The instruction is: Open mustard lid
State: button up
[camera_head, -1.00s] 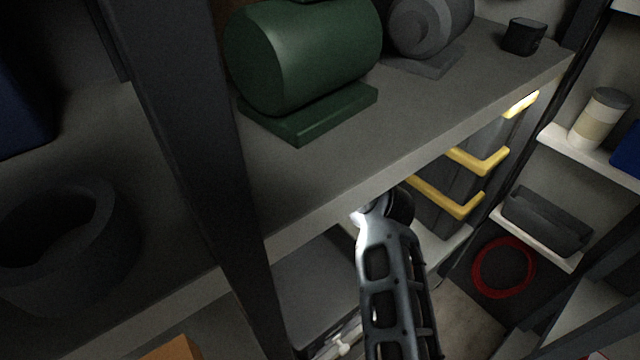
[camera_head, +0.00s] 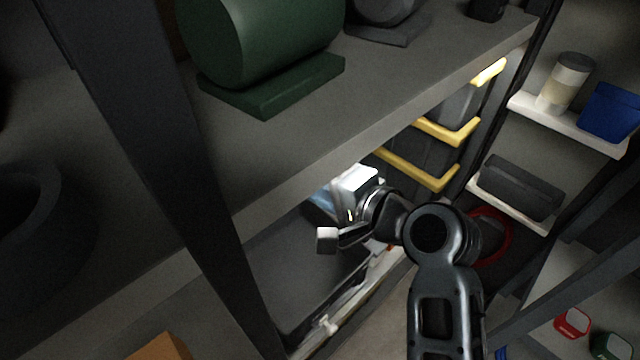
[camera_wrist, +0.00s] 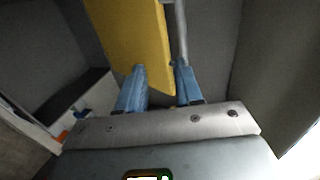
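In the wrist view a flat mustard-yellow panel (camera_wrist: 130,30) reaches down from the top toward my gripper (camera_wrist: 159,68). My two blue fingers stand apart with nothing clamped between them. The left finger overlaps the panel, and the right finger is by its right edge; I cannot tell whether they touch it. In the head view mustard-yellow edges (camera_head: 420,170) show on dark boxes under the shelf. My gripper (camera_head: 325,198) is below the shelf edge, to the left of these edges, with its fingers mostly hidden. I cannot tell which yellow edge is the panel.
The grey shelf (camera_head: 300,150) hangs over my gripper, with a dark upright post (camera_head: 150,130) at its left. A dark case (camera_head: 300,270) lies below. A green cylinder-shaped object (camera_head: 260,40) stands on the shelf. White side shelves hold a jar (camera_head: 565,83) and a blue box (camera_head: 610,112).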

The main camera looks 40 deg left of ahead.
jog(key=shift+d+f+b, duration=0.1)
jog(key=shift+f+b, duration=0.3)
jog(key=shift+b, duration=0.3)
jog(key=c, duration=0.3)
jog(key=f+y+b, duration=0.1)
jog(key=b, duration=0.2)
jog(key=d+f+y+b, duration=0.1)
jog(key=b, duration=0.3)
jog(key=shift+s+f, duration=0.15)
grip_shut()
jog(key=a+r+y+b, duration=0.1)
jog(key=a+y+b, duration=0.2)
jog(key=a+b, duration=0.5)
jog(key=shift+w+a+r+y+b, duration=0.3)
jog(key=shift+a+r+y, duration=0.1)
jog(key=shift+a, duration=0.75)
